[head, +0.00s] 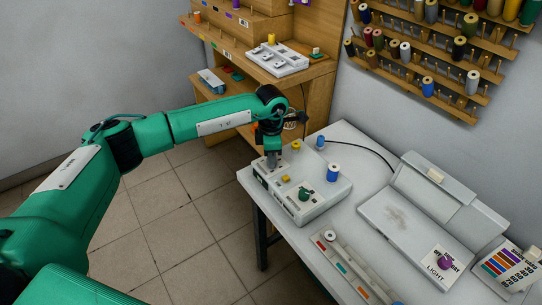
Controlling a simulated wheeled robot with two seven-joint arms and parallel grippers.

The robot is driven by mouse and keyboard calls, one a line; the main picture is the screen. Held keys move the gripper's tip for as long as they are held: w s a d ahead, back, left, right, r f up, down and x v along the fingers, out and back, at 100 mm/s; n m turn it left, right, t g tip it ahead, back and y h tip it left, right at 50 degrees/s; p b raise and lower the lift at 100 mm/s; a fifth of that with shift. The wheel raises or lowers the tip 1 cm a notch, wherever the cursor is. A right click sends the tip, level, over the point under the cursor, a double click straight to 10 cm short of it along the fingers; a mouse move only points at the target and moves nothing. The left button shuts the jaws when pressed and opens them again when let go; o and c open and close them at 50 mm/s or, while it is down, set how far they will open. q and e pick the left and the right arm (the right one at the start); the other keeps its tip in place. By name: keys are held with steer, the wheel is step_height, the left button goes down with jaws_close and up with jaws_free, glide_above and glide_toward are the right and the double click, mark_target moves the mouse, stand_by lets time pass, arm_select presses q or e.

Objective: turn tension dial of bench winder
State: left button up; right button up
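The bench winder (324,196) is a pale box on the left end of the white table. A dark green dial (305,193) stands on its top near the front, with a yellow part (285,178) to its left. My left gripper (271,163) points down over the back left part of the winder, left of and behind the dial. It looks apart from the dial. Its grey fingers are small and close together, so I cannot tell whether they are open or touch the winder. My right gripper is out of view.
A pale machine with a purple knob (445,263) is at right, and a long strip with coloured marks (345,268) lies in front. Thread racks (425,62) hang on the wall; a wooden shelf (318,72) stands behind.

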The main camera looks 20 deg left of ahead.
arm_select(q)
steer(key=o, duration=0.4)
steer(key=shift+d, duration=0.1)
steer(key=shift+o, duration=0.2)
steer(key=shift+r, duration=0.1)
steer(key=shift+r, duration=0.3)
step_height(320, 180, up, 13)
steer(key=b, duration=0.1)
steer(key=shift+b, duration=0.4)
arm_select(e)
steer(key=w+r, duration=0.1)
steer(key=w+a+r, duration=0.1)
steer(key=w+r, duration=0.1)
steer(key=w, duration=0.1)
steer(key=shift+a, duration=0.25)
